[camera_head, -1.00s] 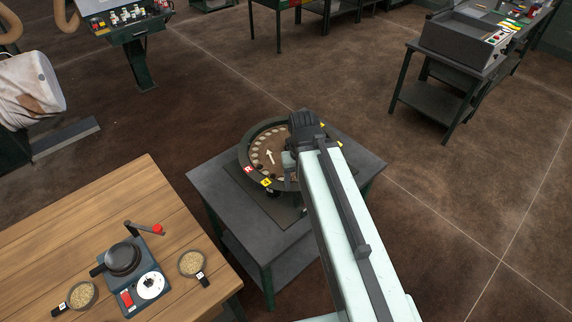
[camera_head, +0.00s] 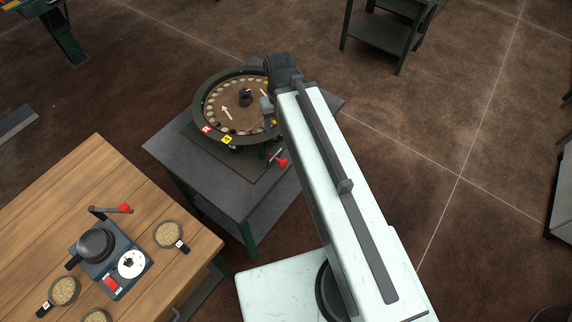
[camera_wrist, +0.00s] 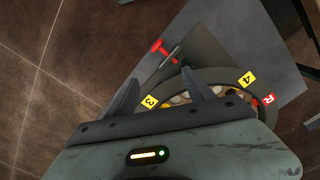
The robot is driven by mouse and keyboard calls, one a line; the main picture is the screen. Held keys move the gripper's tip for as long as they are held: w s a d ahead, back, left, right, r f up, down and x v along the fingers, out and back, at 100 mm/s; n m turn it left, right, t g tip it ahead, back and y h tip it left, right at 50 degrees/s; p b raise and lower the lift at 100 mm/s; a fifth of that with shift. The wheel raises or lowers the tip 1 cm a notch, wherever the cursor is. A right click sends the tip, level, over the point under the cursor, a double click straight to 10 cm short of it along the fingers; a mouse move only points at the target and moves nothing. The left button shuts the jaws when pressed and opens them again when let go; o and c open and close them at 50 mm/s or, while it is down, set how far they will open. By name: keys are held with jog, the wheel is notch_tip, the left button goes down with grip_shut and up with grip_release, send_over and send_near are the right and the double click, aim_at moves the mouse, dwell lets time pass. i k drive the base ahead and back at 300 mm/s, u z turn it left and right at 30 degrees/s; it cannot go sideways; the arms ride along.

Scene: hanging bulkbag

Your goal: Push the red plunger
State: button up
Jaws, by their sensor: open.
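The red plunger (camera_head: 281,161) has a T-shaped handle on a short metal rod. It sticks out from the near right side of a round dial device (camera_head: 213,132) with yellow and red tags. The plunger also shows in the wrist view (camera_wrist: 163,49), beyond my fingertips and a little right of the left one. My gripper (camera_wrist: 163,90) is open and empty, above the dial's rim and apart from the plunger. In the head view, my wrist hides the dial's right edge.
The dial stands on a dark grey table (camera_head: 180,150) with a lower shelf. A wooden table (camera_head: 60,215) at the left holds a small device with a red-knobbed lever (camera_head: 125,209) and bowls of grain. Another dark stand (camera_head: 385,30) is at the back. The floor between is clear.

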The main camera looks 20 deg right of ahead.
aim_at(284, 163)
jog(key=z, duration=0.3)
jog(key=k, duration=1.5)
jog(key=u, duration=1.15)
jog(key=i, duration=1)
jog(key=z, duration=0.1)
